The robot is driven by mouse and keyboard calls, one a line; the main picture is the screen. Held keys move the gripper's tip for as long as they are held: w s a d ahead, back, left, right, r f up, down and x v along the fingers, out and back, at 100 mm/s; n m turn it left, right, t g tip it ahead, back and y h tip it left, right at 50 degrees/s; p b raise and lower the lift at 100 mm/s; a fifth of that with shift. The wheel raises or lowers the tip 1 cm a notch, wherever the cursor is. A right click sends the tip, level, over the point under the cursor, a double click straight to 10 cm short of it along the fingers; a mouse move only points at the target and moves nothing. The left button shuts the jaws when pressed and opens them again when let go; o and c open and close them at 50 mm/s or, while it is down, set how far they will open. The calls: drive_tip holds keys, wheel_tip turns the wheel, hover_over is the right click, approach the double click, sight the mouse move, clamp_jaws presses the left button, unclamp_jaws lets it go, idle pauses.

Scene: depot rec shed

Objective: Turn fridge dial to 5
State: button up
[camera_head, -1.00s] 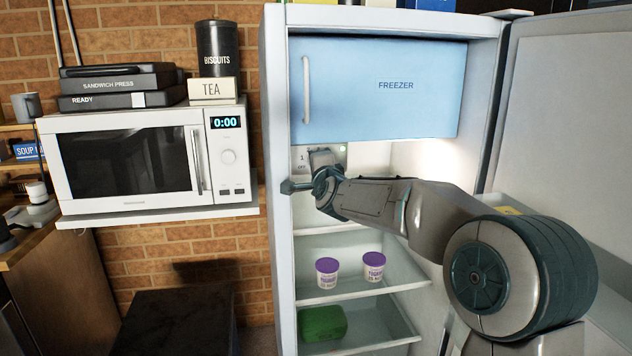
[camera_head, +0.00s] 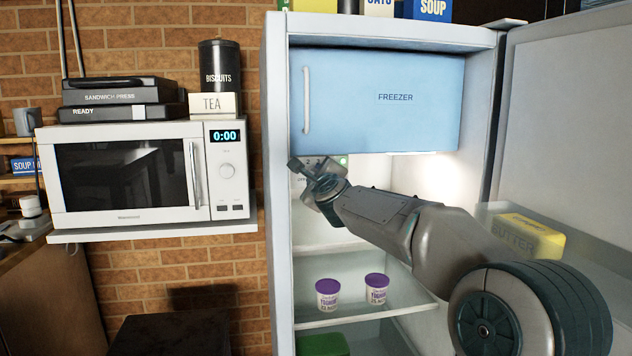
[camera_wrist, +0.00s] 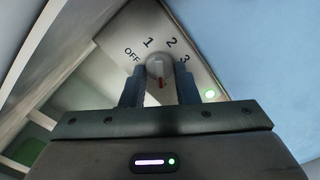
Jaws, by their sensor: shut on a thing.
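The fridge dial (camera_wrist: 157,64) is a small grey knob on a pale panel (camera_wrist: 140,25) marked OFF, 1, 2 and 3. A red mark on the knob points toward the bottom of the wrist view, away from the visible numbers. My gripper (camera_wrist: 159,80) is shut on the dial, one finger on each side. Any further numbers are hidden behind my gripper. In the head view my gripper (camera_head: 318,180) is tilted at the panel, below the blue freezer door (camera_head: 385,100), and mostly covers the dial.
The fridge (camera_head: 278,200) stands open, its door (camera_head: 570,110) swung to the right. Two purple-lidded yogurt tubs (camera_head: 328,295) (camera_head: 377,288) stand on a shelf below my arm. Yellow butter (camera_head: 530,236) is in the door shelf. A microwave (camera_head: 125,170) is at left.

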idle(0.3)
drive_tip(key=o, duration=1)
drive_tip(key=shift+c, duration=0.2)
drive_tip(key=shift+s, duration=0.1)
drive_tip(key=b+v, duration=0.7)
drive_tip(key=v, duration=0.6)
drive_tip(key=shift+s, duration=0.3)
drive_tip(key=shift+d+r, duration=0.1)
